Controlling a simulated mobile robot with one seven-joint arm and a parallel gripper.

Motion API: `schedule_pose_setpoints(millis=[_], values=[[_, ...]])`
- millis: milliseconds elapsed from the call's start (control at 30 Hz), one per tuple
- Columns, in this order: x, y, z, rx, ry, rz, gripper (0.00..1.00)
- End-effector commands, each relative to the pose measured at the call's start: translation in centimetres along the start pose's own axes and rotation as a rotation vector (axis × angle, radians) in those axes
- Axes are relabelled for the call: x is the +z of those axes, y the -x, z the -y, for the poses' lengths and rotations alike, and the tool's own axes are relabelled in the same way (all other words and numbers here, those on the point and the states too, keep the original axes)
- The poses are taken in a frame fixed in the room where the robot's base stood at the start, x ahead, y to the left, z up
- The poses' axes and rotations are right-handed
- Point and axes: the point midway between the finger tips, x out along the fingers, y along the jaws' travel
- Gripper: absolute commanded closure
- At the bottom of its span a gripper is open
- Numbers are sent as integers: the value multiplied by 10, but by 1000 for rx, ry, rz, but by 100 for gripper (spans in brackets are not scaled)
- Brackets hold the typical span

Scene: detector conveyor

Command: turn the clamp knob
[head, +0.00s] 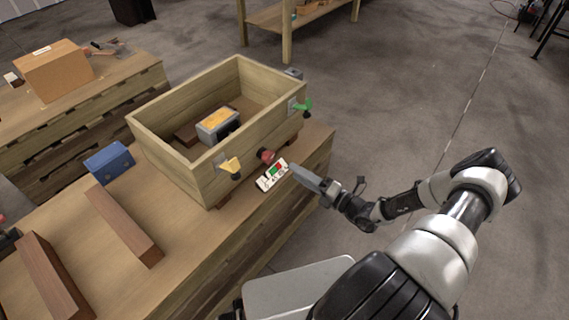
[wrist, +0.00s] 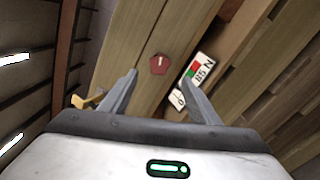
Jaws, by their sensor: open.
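A red knob (head: 265,155) with a pale line on its face sits on the near side wall of an open wooden box (head: 172,162). It also shows in the wrist view (wrist: 159,64), just beyond the fingertips and roughly centred between them. My gripper (head: 296,171) is open and empty beside the box, apart from the knob. Its two fingers also show in the wrist view (wrist: 161,79). A yellow clamp (head: 231,166) is on the box's near corner and a green clamp (head: 303,105) on its right corner.
A white label (head: 270,176) with red and green patches lies below the knob. A metal block with a yellow top (head: 218,122) is inside the box. A blue box (head: 109,162) and wooden bars (head: 125,226) lie on the bench. Open floor is at right.

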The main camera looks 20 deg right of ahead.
Motion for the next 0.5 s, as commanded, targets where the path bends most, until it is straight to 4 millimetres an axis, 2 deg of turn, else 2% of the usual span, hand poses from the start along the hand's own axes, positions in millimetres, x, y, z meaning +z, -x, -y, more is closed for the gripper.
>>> schedule_pose_setpoints(millis=[33, 200, 333, 500], values=[[1, 13, -1, -3, 0, 2, 44], [1, 44, 0, -2, 2, 1, 44], [0, 58, 0, -1, 0, 0, 44], [0, 65, 0, 0, 0, -1, 44]])
